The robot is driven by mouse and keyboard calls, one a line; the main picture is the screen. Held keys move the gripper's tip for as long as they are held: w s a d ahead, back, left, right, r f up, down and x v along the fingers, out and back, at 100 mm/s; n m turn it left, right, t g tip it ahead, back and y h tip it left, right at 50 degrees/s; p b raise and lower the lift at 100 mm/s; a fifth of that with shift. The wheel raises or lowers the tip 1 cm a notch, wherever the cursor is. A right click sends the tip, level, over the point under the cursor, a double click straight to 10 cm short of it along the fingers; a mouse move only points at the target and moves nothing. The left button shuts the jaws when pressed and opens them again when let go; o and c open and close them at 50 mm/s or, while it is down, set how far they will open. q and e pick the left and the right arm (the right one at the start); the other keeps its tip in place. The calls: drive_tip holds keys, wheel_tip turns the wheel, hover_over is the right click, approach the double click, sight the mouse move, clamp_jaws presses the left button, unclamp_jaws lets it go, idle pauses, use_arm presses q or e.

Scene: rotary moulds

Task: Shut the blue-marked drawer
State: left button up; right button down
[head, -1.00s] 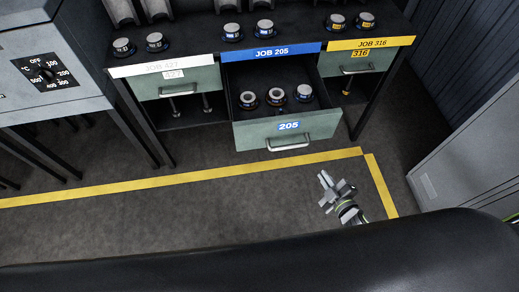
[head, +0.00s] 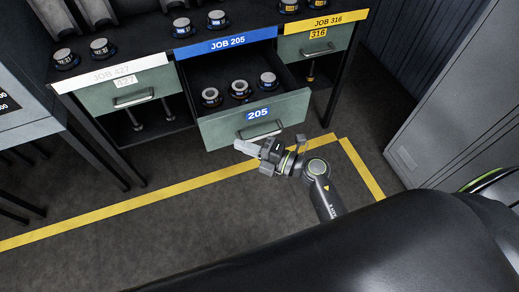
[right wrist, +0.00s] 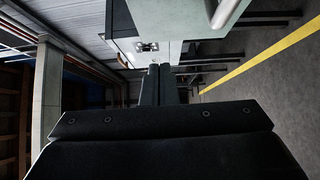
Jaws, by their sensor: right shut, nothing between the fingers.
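The blue-marked drawer (head: 230,130), a grey-green box with a blue 205 label (head: 258,113) and a pale bar handle (head: 262,131), stands pulled out under the blue JOB 205 strip (head: 226,44). Three round moulds (head: 239,88) sit inside it. My right gripper (head: 245,147) is shut and empty, just in front of the drawer's lower front, below the handle in the head view. I cannot tell whether it touches. In the right wrist view the shut fingers (right wrist: 160,84) show, with the drawer front (right wrist: 175,15) and its handle (right wrist: 226,10) above them. My left gripper is out of view.
The 427 drawer (head: 130,92) and the yellow-marked 316 drawer (head: 315,42) are shut on either side. Several moulds stand on the bench top. A grey cabinet (head: 440,110) stands at right. Floor inside the yellow line (head: 130,215) is clear.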

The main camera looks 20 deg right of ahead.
sight(217, 126)
drive_tip(key=w, duration=0.1)
drive_tip(key=w+a, duration=0.1)
drive_tip(key=w, duration=0.1)
drive_tip(key=w+a, duration=0.1)
drive_tip(key=w, duration=0.1)
drive_tip(key=shift+a, duration=0.1)
drive_tip(key=shift+w+b, duration=0.3)
drive_tip(key=shift+w, duration=0.15)
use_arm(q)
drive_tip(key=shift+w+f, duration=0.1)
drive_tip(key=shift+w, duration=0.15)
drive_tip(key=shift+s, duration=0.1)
use_arm(e)
drive_tip(key=shift+w, duration=0.1)
